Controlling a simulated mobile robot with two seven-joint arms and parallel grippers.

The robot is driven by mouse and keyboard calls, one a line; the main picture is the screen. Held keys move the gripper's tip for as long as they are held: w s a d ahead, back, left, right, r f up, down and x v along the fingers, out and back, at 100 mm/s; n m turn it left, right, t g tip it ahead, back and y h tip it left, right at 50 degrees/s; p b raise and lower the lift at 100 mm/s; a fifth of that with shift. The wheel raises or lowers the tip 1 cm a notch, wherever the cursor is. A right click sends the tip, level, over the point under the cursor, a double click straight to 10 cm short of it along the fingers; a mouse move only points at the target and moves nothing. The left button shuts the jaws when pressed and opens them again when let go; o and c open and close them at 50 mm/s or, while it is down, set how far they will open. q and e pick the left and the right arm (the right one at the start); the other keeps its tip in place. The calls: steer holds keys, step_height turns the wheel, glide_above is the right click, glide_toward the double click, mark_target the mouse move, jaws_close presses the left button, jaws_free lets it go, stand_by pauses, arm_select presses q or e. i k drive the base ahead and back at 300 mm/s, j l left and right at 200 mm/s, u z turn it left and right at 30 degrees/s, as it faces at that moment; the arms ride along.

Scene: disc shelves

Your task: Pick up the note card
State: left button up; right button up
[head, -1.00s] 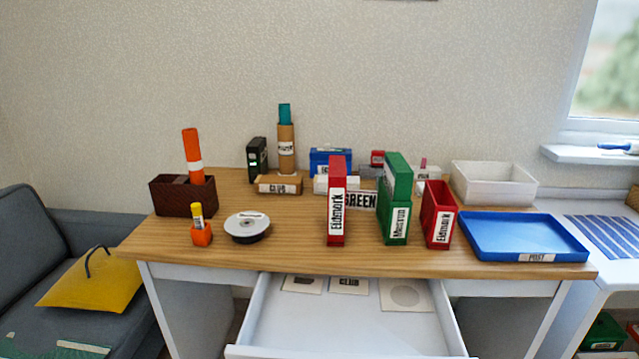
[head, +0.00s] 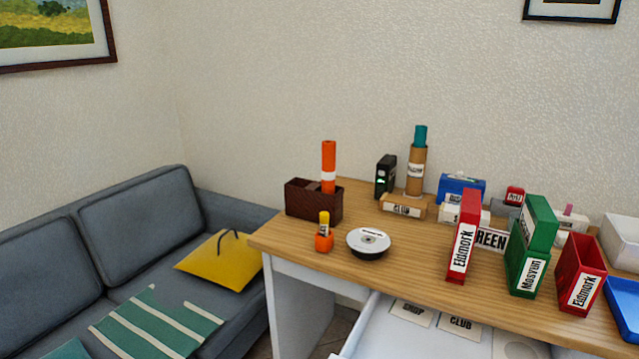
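I cannot tell for sure which thing is the note card. Flat pale cards lie in the open white drawer (head: 375,335). One card (head: 411,315) is lettered SHOP and another card (head: 460,327) beside it is lettered CLUB. A third, larger pale sheet (head: 518,347) with a round mark is partly cut off by the lower edge. Neither of my grippers is in view.
The wooden desk (head: 400,275) bears a brown box (head: 314,203), a disc stack (head: 368,241), red cases (head: 463,237), a green case (head: 529,270) and a blue tray (head: 625,305). A grey sofa (head: 55,255) with a yellow bag (head: 222,262) stands left.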

mark_target(489, 238)
steer(key=k+z, duration=0.1)
steer(key=z, duration=0.95)
